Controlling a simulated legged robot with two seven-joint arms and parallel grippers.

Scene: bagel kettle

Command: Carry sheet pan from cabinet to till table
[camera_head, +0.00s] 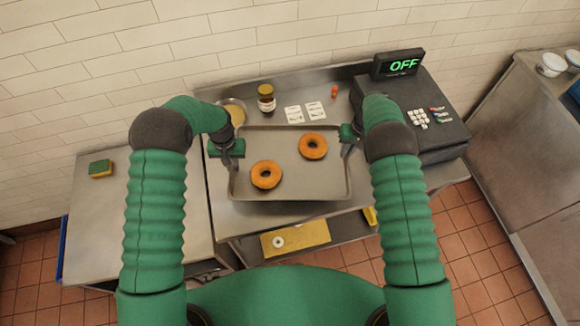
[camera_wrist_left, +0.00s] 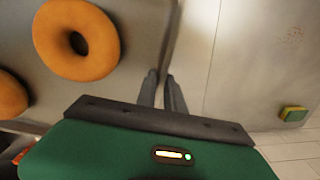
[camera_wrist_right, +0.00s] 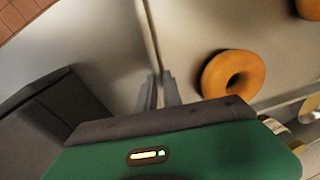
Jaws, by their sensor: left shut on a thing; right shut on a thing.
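The grey sheet pan (camera_head: 290,188) is over the till table (camera_head: 250,217) in the head view, with two bagels (camera_head: 266,174) (camera_head: 313,146) on it. I cannot tell whether the pan rests on the table or hangs just above it. My left gripper (camera_head: 228,160) is shut on the pan's left rim; the left wrist view shows its fingers (camera_wrist_left: 162,92) at the rim. My right gripper (camera_head: 346,146) is shut on the pan's right rim, and its fingers (camera_wrist_right: 161,92) show at the rim in the right wrist view.
The till (camera_head: 425,120) with an OFF display stands right of the pan. A lower steel surface at left (camera_head: 110,210) holds a sponge (camera_head: 100,168). A yellow board (camera_head: 296,239) is on the shelf below.

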